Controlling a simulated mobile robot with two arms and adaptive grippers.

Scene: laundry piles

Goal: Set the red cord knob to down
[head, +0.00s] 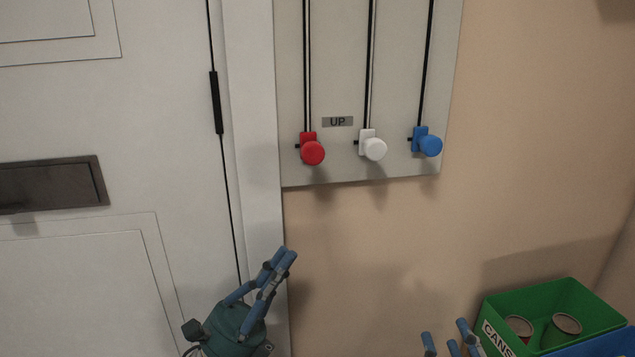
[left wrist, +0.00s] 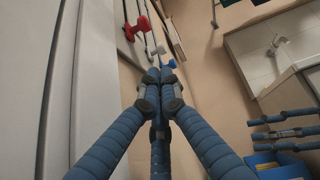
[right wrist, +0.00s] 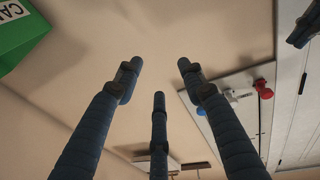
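The red cord knob (head: 312,151) sits low on the leftmost cord of a pale wall panel (head: 400,164), just below the level of an "UP" label (head: 337,121). It also shows in the left wrist view (left wrist: 141,24) and the right wrist view (right wrist: 263,89). My left gripper (head: 284,255) is below and left of the red knob, apart from it. Its fingertips are drawn together with nothing seen between them. My right gripper (head: 446,334) is at the bottom edge of the head view. Its fingers are spread and empty in the right wrist view (right wrist: 160,75).
A white knob (head: 374,149) and a blue knob (head: 430,146) hang on neighbouring cords to the right. A white door (head: 150,130) stands left of the panel. A green "CANS" box (head: 540,295) holding cans is at lower right. The wall below the panel is clear.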

